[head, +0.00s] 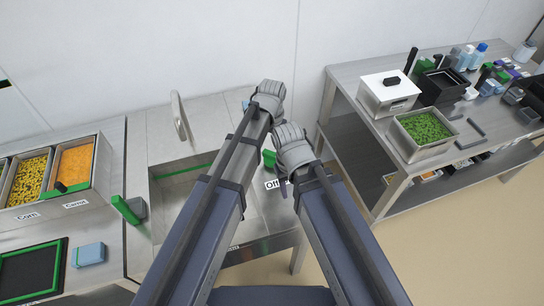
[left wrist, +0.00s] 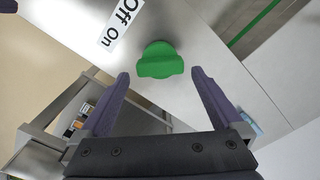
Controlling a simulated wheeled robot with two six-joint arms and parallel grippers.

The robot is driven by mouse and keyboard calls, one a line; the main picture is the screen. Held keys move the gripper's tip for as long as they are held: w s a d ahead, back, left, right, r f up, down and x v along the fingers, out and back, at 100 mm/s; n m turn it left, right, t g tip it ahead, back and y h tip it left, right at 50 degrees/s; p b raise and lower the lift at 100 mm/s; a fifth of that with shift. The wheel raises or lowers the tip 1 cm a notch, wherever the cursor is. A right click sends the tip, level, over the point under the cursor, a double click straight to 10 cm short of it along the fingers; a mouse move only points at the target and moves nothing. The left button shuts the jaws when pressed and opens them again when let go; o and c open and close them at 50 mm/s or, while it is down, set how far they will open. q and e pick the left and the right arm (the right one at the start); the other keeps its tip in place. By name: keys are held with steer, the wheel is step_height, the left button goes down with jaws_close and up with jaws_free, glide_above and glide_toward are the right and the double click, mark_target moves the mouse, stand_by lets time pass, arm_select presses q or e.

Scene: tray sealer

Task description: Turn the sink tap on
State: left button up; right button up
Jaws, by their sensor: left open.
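The green tap knob (left wrist: 159,60) sits on the steel counter beside a printed Off/On label (left wrist: 121,22). In the left wrist view my left gripper (left wrist: 161,76) is open, with its two fingers apart on either side just below the knob and nothing between them. In the head view the knob (head: 269,158) is partly hidden by my arms, and my left fingers are hidden. The metal tap spout (head: 179,116) stands behind the sink basin (head: 172,192). My right gripper (head: 283,184) is close to the label in the head view, mostly hidden by its own wrist.
At left are food bins of corn and carrot (head: 74,163), a green-handled grey block (head: 130,208), and a blue block (head: 88,254). At right a second table holds a tray of green peas (head: 424,128) and a white-lidded box (head: 388,88). A gap of floor separates the tables.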

mark_target(272, 153)
arm_select(q)
step_height(272, 153, down, 3)
steer(key=shift+f+b, duration=0.15)
steer(key=shift+b, duration=1)
arm_select(e)
step_height(272, 153, down, 3)
steer(key=shift+f, duration=0.15)
arm_select(q)
steer(key=c, duration=1.1)
steer(key=shift+c, duration=0.2)
steer(key=shift+m, duration=0.3)
steer(key=m, duration=0.4)
steer(key=shift+m, duration=2.3)
